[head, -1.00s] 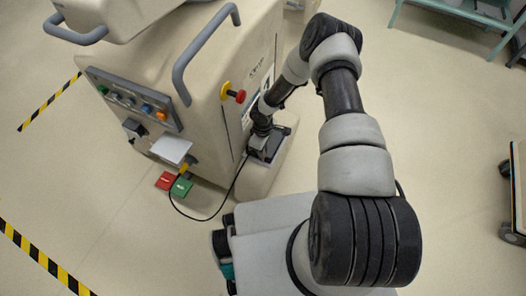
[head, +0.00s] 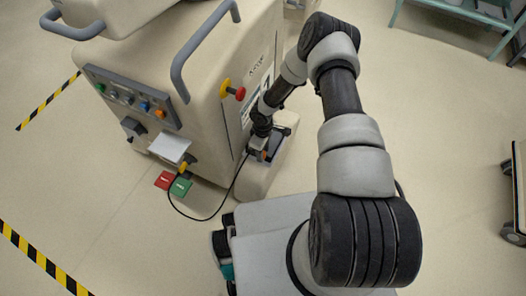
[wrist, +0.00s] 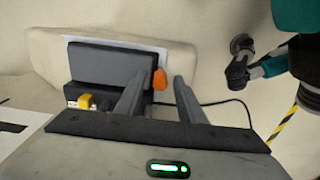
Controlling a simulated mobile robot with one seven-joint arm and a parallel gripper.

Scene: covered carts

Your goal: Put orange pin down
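The orange pin (wrist: 159,79) shows in the wrist view beside a dark grey box (wrist: 110,65), near the tip of the left finger. My gripper (wrist: 162,78) is open, its two fingers apart, with a clear gap between the pin and the right finger. I cannot tell whether the pin touches the left finger or what it rests on. In the head view my gripper (head: 261,128) is low beside the beige machine's right side, over its ledge. The pin is too small to make out surely there.
The beige machine (head: 215,110) has a grey handle and a red-yellow knob (head: 233,90). A black cable (head: 205,218) hangs to the floor near red and green pedals (head: 180,187). A yellow connector (wrist: 85,101) sits left of my fingers. Open floor lies to the right.

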